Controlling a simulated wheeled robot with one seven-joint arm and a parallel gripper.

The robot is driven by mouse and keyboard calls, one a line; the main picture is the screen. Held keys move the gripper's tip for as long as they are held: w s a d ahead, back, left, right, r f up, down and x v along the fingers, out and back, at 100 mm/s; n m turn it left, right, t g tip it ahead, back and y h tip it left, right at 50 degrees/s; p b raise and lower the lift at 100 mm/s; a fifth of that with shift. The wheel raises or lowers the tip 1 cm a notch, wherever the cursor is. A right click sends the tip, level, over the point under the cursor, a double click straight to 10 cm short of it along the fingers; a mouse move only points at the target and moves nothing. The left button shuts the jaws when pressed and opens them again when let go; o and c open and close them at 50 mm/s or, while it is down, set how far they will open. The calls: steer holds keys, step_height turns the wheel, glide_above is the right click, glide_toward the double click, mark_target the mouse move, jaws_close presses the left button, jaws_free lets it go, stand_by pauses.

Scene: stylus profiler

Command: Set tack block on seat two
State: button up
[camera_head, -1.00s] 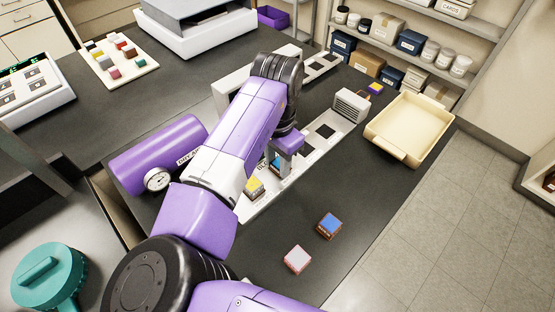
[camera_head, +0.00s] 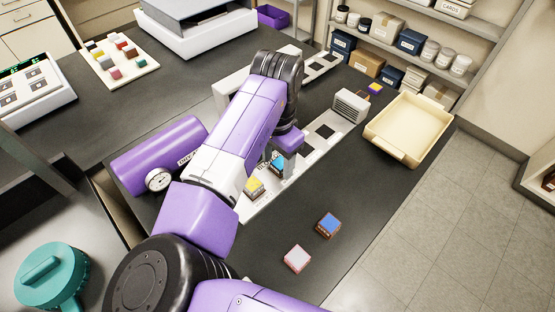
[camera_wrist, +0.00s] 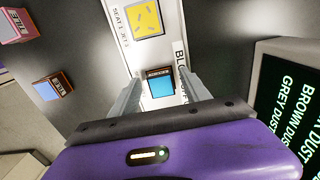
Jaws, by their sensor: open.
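A small block with a light blue top (camera_head: 280,165) sits on the white seat strip (camera_head: 307,153), beside a yellow-topped block (camera_head: 254,187). In the wrist view the light blue block (camera_wrist: 161,85) lies just beyond and between the fingertips of my gripper (camera_wrist: 158,82). The fingers are apart, with a gap on each side of the block. The yellow block (camera_wrist: 147,18) is on the place marked seat 1. The front label of the light blue block is too small to read, so I cannot tell whether it is the tack block.
A cream tray (camera_head: 412,126) stands at the right edge. A purple cylinder with a gauge (camera_head: 160,153) lies on the left. A small vented box (camera_head: 350,105) stands by the strip.

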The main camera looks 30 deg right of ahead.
mark_target(278, 165)
steer(key=shift+r+p, duration=2.6)
steer(key=shift+r, duration=0.6)
step_height(278, 165, up, 8)
steer(key=b, duration=0.1)
steer(key=shift+f, duration=0.15)
